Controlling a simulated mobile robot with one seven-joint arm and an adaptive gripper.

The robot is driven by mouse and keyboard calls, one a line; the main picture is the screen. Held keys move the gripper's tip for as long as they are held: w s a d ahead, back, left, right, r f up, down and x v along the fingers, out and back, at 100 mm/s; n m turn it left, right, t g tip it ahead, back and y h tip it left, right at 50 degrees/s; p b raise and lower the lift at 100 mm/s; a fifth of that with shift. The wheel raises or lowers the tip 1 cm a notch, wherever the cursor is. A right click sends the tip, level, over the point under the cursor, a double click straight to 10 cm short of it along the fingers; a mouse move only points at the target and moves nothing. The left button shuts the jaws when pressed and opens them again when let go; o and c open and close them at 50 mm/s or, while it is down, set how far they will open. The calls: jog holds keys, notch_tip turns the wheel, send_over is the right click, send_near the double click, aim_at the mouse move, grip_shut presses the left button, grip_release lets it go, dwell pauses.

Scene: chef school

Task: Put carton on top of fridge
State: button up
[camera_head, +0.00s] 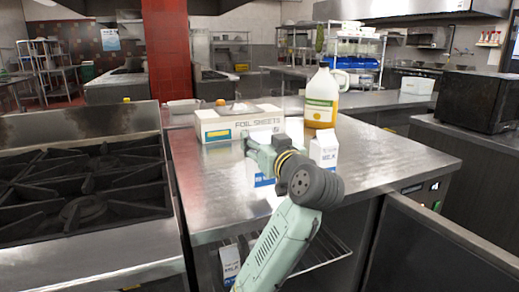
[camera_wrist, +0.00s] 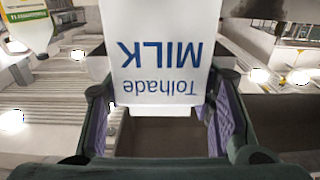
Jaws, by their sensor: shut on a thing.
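My gripper (camera_head: 262,152) is over the steel top of the fridge (camera_head: 400,150). It is shut on a white and blue milk carton (camera_head: 263,181), mostly hidden behind my gripper in the head view. In the wrist view, the carton (camera_wrist: 160,55) is between the two fingers, its "Tolhade MILK" print upside down in the picture. I cannot tell whether its base touches the steel top. A second milk carton (camera_head: 323,150) stands upright on the top, just right of my gripper. A third carton (camera_head: 230,262) is inside the fridge, on the lower left.
A foil sheets box (camera_head: 215,127) and a large jug (camera_head: 321,98) stand behind my gripper on the top. The fridge door (camera_head: 430,235) hangs open at the right. A gas stove (camera_head: 85,185) adjoins on the left. The top's right side is clear.

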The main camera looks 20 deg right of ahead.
jog(key=shift+w, duration=0.5)
jog(key=f, duration=0.1)
jog(key=f+p, duration=0.1)
jog(key=f, duration=0.1)
jog(key=shift+w, duration=0.35)
jog(key=shift+d+f, duration=0.1)
jog(key=shift+f, duration=0.15)
jog(key=shift+f, duration=0.1)
jog(key=shift+f, duration=0.15)
jog(key=o, duration=1.6)
jog(key=shift+c, duration=0.2)
